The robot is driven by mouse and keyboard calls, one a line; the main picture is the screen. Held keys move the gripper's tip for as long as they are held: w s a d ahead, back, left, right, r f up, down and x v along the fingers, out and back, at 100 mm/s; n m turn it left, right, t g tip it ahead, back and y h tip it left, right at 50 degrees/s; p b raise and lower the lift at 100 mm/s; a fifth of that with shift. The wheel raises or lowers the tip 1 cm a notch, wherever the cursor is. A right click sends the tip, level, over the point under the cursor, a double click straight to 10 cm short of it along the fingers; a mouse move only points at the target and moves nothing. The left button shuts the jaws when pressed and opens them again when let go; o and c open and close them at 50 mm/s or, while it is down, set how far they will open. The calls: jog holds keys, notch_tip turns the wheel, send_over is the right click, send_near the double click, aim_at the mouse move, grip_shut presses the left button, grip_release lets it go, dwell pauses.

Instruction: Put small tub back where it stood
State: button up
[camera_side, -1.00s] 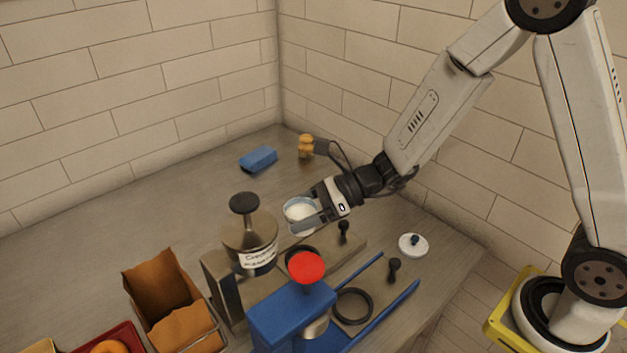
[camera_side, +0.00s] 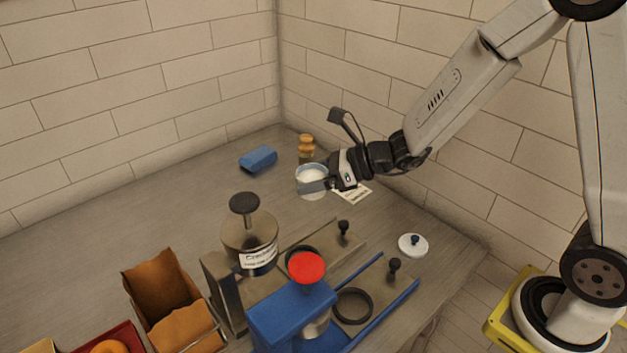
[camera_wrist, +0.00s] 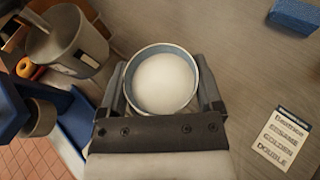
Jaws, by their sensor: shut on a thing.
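The small tub (camera_side: 311,174) is round, with white contents and a bluish rim. My gripper (camera_side: 316,186) is shut on it and holds it upright above the counter, in front of the wooden-topped jar. In the wrist view the tub (camera_wrist: 161,52) sits between the two fingers of my gripper (camera_wrist: 163,88), and its white contents fill most of the opening. Its underside is hidden. A white lid with a dark knob (camera_side: 413,244) lies on the counter to the right.
A blue block (camera_side: 258,159) and a wooden-topped jar (camera_side: 306,150) stand at the back. A printed card (camera_side: 354,193) lies by the right wall. The lidded metal canister (camera_side: 249,235) and the blue press (camera_side: 290,315) stand in front.

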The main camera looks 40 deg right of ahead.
jog(key=w+d+r+m+t+h, duration=0.1)
jog(key=d+r+m+t+h, duration=0.2)
jog(key=d, duration=0.7)
notch_tip(320, 180, up, 2)
jog(key=m+h, duration=0.2)
jog(key=m, duration=0.1)
jog(key=shift+w+d+r+t, duration=0.2)
jog(key=shift+w+t, duration=0.1)
jog(key=shift+w, duration=0.05)
jog(key=shift+f, duration=0.1)
send_over(375, 223)
notch_tip(375, 223, down, 12)
jog(key=shift+f, duration=0.25)
jog(key=shift+f, duration=3.2)
jog(key=shift+f, duration=0.6)
